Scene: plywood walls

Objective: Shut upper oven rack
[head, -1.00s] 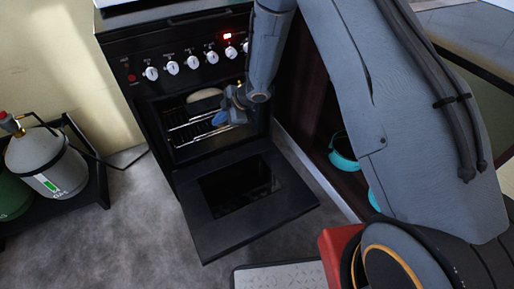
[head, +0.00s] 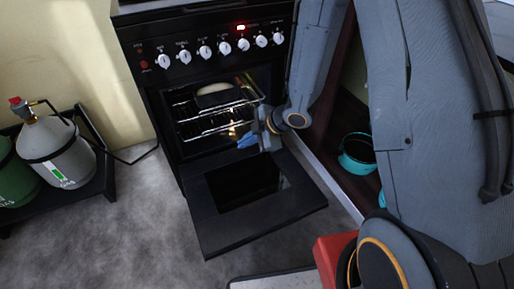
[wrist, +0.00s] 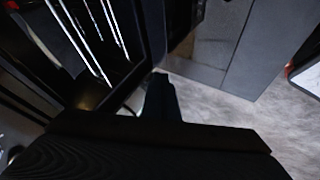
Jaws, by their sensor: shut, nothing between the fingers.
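The black oven (head: 160,85) stands with its door (head: 215,225) folded down open. The upper oven rack (head: 245,97) is a wire shelf whose right front end reaches toward the opening's edge. A pale rounded item (head: 215,96) sits on it. A second wire rack (head: 203,133) lies below. My gripper (head: 246,141), with blue fingertips, is shut and empty. It hangs above the open door, in front of the opening's lower right, below the upper rack. In the wrist view, bright rack bars (wrist: 95,35) run at upper left, beside the dark gripper finger (wrist: 160,98).
White knobs (head: 205,52) line the oven front. Gas cylinders (head: 58,155) stand in a dark holder at left. A dark cabinet with a teal pot (head: 357,153) is at right. Grey floor (head: 130,230) is clear left of the door.

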